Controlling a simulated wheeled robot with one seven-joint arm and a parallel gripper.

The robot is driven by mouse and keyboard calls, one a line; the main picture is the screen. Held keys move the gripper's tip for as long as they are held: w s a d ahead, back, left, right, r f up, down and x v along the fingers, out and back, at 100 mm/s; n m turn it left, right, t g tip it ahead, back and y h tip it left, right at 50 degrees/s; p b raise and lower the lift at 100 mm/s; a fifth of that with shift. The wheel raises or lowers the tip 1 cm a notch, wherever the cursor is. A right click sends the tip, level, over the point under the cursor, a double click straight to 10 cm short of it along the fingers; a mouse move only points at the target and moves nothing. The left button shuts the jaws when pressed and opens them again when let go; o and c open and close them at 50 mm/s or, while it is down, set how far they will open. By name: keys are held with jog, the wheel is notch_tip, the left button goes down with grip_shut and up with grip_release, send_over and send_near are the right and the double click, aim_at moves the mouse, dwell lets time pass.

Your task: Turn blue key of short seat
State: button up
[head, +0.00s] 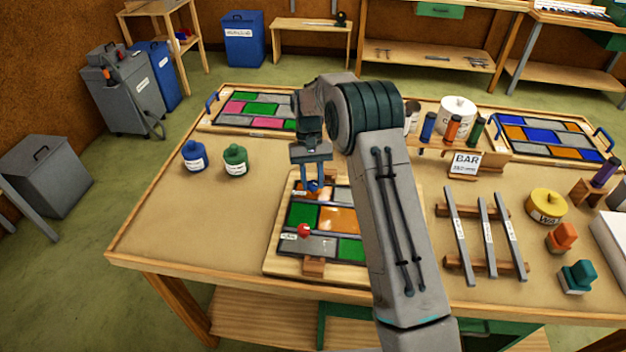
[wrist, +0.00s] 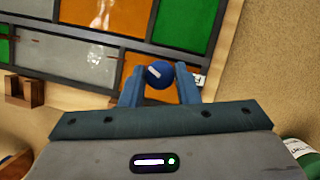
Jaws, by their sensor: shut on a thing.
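The blue key (wrist: 158,75) has a round knob and sits at the edge of the leaded panel, between my gripper's fingers. My gripper (wrist: 160,88) is shut on it in the wrist view. In the head view my gripper (head: 312,185) reaches down over the far edge of the panel in front of me. The leaded panel (head: 318,244) has green, orange and grey panes in dark bars, on a wooden board. A red knob (head: 304,230) stands on its left side. My arm hides the panel's right part. The short seat cannot be told apart clearly.
A rack with several bars (head: 485,235) lies to the right, near a yellow pot (head: 547,205). Two finished-looking panels (head: 252,108) (head: 555,137) lie at the back. The table's left front is clear.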

jog(key=shift+a+n+h, duration=0.1)
jog(key=shift+n+h, duration=0.3)
jog(key=shift+n, duration=0.8)
jog(key=o, duration=1)
jog(key=shift+c, duration=0.2)
jog(key=shift+r, duration=0.1)
jog(key=v, duration=1.3)
jog(key=shift+a+r+b, duration=0.2)
jog(key=shift+r+b, duration=0.15)
jog(key=shift+b, duration=0.1)
